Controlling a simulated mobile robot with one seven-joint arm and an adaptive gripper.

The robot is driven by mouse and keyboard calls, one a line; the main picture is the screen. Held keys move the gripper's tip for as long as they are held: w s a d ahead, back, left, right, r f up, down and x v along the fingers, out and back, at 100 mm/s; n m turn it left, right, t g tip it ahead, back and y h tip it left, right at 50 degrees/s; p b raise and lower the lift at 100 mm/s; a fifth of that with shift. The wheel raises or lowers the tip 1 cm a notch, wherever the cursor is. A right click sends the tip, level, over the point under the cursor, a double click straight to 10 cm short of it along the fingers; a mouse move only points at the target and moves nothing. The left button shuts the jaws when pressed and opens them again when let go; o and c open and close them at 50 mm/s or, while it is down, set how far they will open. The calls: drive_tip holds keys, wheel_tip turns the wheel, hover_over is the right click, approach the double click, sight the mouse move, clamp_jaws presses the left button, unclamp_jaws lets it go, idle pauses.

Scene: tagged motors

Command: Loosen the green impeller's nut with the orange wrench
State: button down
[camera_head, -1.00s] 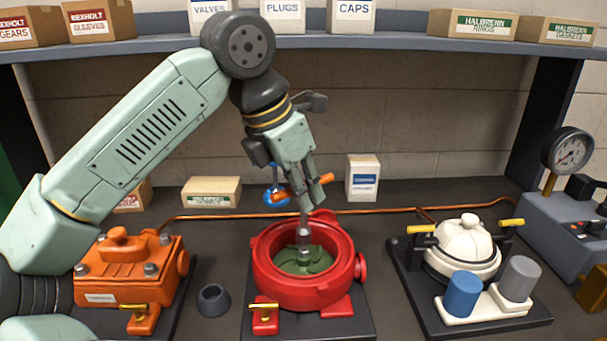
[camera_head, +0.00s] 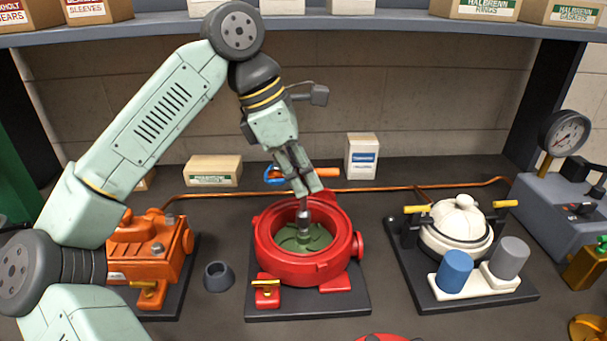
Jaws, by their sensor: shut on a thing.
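The orange wrench (camera_head: 323,172) has an orange crossbar handle and a dark metal shaft pointing down. My gripper (camera_head: 306,187) is shut on it near the handle, above the red pump housing (camera_head: 302,266). The shaft reaches down into the open housing, its lower end at the centre of the green impeller (camera_head: 292,244). The nut is hidden there, so I cannot see how far the wrench end sits over it. The fingers hide part of the wrench.
A blue part (camera_head: 272,168) shows behind the gripper by the copper pipe (camera_head: 400,189). An orange motor (camera_head: 150,250) stands left, with a dark cup (camera_head: 219,277) between. A white pump (camera_head: 463,228) stands right. Boxes (camera_head: 361,157) line the back.

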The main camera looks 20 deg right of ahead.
drive_tip(key=shift+f, duration=0.1)
drive_tip(key=shift+f+b, duration=0.95)
drive_tip(key=shift+f, duration=0.2)
